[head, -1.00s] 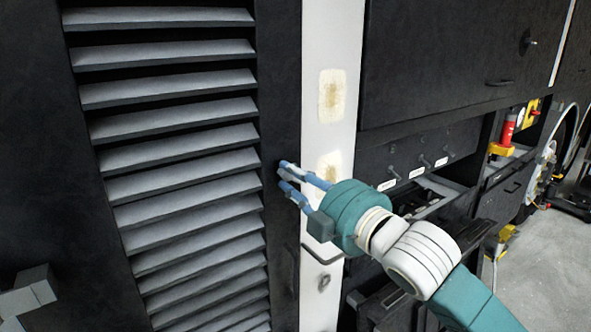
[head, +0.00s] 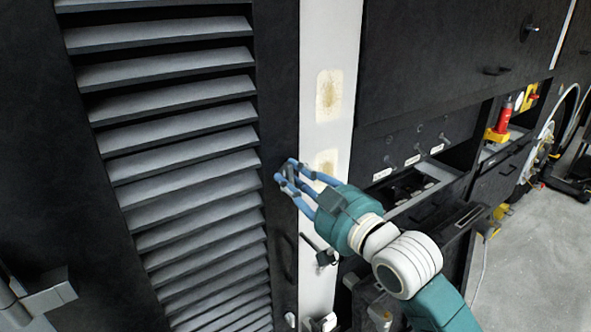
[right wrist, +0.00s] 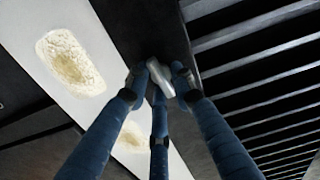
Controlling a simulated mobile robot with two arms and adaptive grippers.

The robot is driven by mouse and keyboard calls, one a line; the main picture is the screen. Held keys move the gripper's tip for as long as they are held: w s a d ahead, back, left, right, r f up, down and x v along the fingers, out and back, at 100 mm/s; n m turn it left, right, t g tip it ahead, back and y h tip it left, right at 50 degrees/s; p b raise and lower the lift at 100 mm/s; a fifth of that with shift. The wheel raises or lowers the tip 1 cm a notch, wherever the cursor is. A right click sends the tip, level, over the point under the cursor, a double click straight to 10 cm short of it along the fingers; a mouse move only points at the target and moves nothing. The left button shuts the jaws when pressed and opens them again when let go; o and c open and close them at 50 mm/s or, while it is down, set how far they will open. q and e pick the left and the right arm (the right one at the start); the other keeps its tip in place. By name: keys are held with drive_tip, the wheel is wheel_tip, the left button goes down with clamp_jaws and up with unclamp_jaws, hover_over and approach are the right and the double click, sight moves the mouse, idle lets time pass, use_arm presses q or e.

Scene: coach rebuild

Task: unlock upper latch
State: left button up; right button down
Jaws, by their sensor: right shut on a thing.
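The black door with grey louvres (head: 60,160) fills the left of the head view. My right gripper (head: 291,176) is at the door's right edge, its blue fingers shut on a small grey metal latch. In the right wrist view the latch (right wrist: 161,78) shows as a short silver bar, tilted, between the fingertips (right wrist: 158,88). The fingers partly hide it, and its base on the door cannot be made out. My left gripper is not in view.
A white post (head: 328,40) with worn yellowish patches stands beside the door. A dark cabinet (head: 440,40) with drawers is to the right. A grey metal fitting (head: 50,298) juts out at lower left. Open floor (head: 545,235) lies at far right.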

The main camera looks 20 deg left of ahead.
drive_tip(key=shift+s+a+f+m+p, duration=0.15)
drive_tip(key=shift+f+m+p, duration=0.15)
drive_tip(key=shift+m, duration=0.3)
drive_tip(key=c, duration=1.5)
unclamp_jaws()
drive_tip(key=shift+c, duration=0.2)
drive_tip(key=shift+a+r, duration=0.1)
drive_tip(key=shift+a, duration=0.05)
drive_tip(key=shift+s+d, duration=0.2)
drive_tip(key=shift+d, duration=0.35)
drive_tip(key=v, duration=1.1)
